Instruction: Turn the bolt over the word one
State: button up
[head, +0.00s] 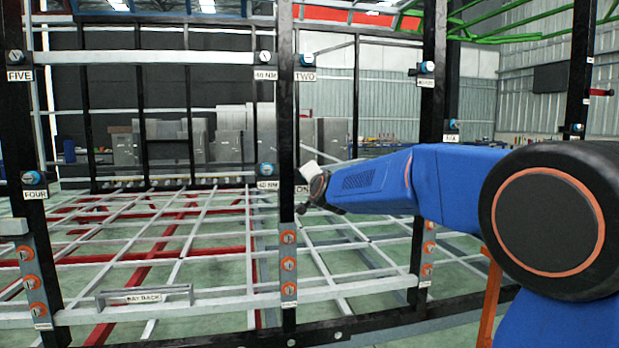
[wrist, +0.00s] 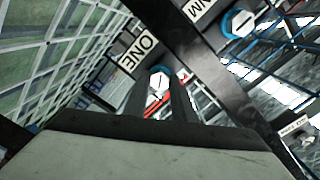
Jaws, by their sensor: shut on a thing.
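The bolt over the word one (wrist: 158,82) has a pale hex head with a blue ring. In the wrist view it sits between the two dark fingers of my gripper (wrist: 161,98), which is shut on it. The ONE label (wrist: 140,51) lies beside it on the dark post. In the head view my arm reaches in from the right to the middle post, and its end hides the bolt. Part of the ONE label (head: 301,190) shows there. How far the bolt is turned cannot be told.
Another blue-ringed bolt (wrist: 237,22) is close by in the wrist view, beside the NM label (wrist: 199,8). In the head view the TWO bolt (head: 306,60) is higher on the same post. Orange-ringed switches (head: 288,264) run down its lower part. A handle (head: 144,296) is at lower left.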

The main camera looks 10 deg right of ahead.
jog(key=shift+n, duration=10.4)
jog(key=o, duration=1.1)
jog(key=shift+w, duration=0.1)
jog(key=shift+c, duration=0.2)
